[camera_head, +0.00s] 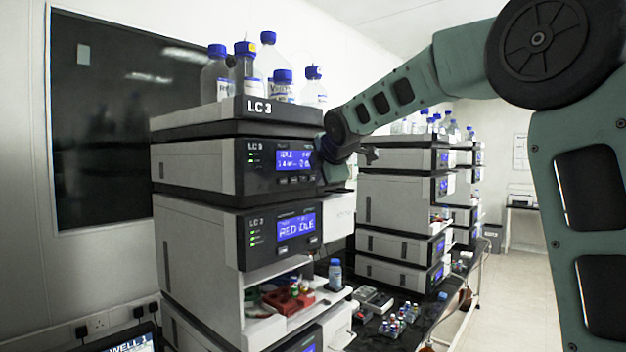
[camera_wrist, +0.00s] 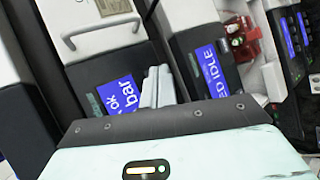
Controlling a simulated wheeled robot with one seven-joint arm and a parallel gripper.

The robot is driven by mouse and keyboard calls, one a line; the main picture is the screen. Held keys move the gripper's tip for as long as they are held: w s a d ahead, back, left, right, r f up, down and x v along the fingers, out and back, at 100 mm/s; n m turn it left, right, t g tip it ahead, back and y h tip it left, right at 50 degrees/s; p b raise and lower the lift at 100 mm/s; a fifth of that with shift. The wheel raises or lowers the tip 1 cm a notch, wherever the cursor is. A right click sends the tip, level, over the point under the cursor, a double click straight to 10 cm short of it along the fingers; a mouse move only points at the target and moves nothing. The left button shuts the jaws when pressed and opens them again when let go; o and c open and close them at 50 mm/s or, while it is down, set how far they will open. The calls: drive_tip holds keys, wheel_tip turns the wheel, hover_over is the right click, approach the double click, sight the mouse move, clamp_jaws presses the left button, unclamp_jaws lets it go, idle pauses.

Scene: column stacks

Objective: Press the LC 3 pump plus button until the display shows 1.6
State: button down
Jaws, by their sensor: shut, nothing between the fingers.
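The LC 3 pump (camera_head: 222,166) is the grey and black module under the top tray marked LC 3. Its lit blue display (camera_head: 295,160) shows small text; the number is too small to read surely. A row of small buttons (camera_head: 294,180) sits under the display; I cannot make out which is plus. My gripper (camera_head: 330,165) is at the right edge of the pump's front panel. In the wrist view its fingers (camera_wrist: 157,84) are shut and empty, beside a blue display (camera_wrist: 117,97) with partly cut text. Whether the tips touch the panel is not clear.
The LC 3 tray (camera_head: 279,109) above holds several blue-capped bottles. A lower module's display (camera_head: 297,227) reads an idle message. An open shelf with a red rack (camera_head: 288,299) is below it. Other stacks (camera_head: 398,193) stand behind to the right; the floor (camera_head: 515,290) there is clear.

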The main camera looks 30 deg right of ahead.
drive_tip(key=shift+s+d, duration=0.15)
drive_tip(key=shift+s, duration=0.2)
drive_tip(key=s, duration=0.1)
drive_tip(key=s+d+p, duration=0.1)
drive_tip(key=s, duration=0.2)
drive_tip(key=shift+s+d+p, duration=0.35)
idle(5.2)
